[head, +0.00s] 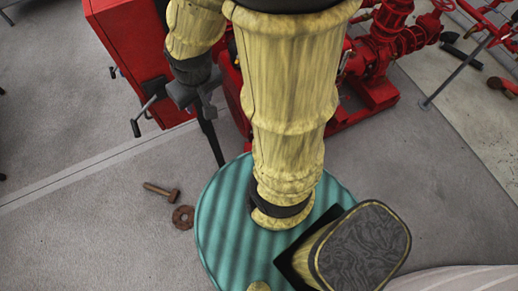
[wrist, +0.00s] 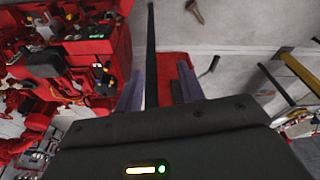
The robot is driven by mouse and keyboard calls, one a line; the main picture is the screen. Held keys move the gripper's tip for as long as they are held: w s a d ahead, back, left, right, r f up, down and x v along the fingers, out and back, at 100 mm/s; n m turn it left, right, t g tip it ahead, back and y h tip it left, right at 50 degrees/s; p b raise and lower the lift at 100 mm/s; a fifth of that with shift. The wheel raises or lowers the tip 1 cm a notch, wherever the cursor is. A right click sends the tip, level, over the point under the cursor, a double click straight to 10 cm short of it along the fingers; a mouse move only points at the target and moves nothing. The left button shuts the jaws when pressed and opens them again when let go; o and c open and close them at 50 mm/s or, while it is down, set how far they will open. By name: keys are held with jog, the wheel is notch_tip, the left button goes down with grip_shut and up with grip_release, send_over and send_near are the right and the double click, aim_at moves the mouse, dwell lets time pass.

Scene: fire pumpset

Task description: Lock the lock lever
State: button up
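My gripper (head: 194,95) hangs beside the red cabinet (head: 127,48), at its right side in the head view. In the wrist view the two grey-purple fingers of my gripper (wrist: 160,72) stand apart. A long dark bar (wrist: 151,45) shows between them, nearer the left finger; I cannot tell whether it touches a finger. It also shows in the head view (head: 211,142), running down below my gripper. A dark lever handle (head: 144,114) sticks out of the cabinet's front; a similar handle shows right of the fingers in the wrist view (wrist: 209,67). Which of these is the lock lever is unclear.
A hammer (head: 161,191) and a rusty ring (head: 183,217) lie on the grey floor. A round teal platform (head: 215,215) is below my arm. Red pump pipework (head: 385,50) stands at the right behind my arm. The floor at left is mostly clear.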

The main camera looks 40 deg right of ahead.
jog(key=s+d+f+m+y+b, duration=0.2)
jog(key=f+m+y+b, duration=0.2)
jog(key=f+b, duration=1.2)
jog(key=s+d+f+m+g+y+b, duration=0.15)
jog(key=f+m+y+b, duration=0.35)
jog(key=f+b, duration=1.1)
jog(key=s+d+f+m+t+y+b, duration=0.15)
jog(key=f+m+y+b, duration=0.25)
jog(key=f+b, duration=1.2)
jog(key=d+f+m+t+h+b, duration=0.4)
jog(key=d+f+m+b, duration=0.3)
jog(key=f, duration=0.8)
jog(key=d+f+m+t+h+b, duration=0.5)
jog(key=d+f+m+b, duration=0.3)
jog(key=f, duration=0.7)
jog(key=w+d+f+m+t+h+b, duration=0.1)
jog(key=d+f+m+t+h+b, duration=0.4)
jog(key=f, duration=1.1)
jog(key=d+m+t+b, duration=0.1)
jog(key=d+m+b, duration=0.2)
jog(key=m, duration=0.1)
jog(key=shift+d, duration=0.2)
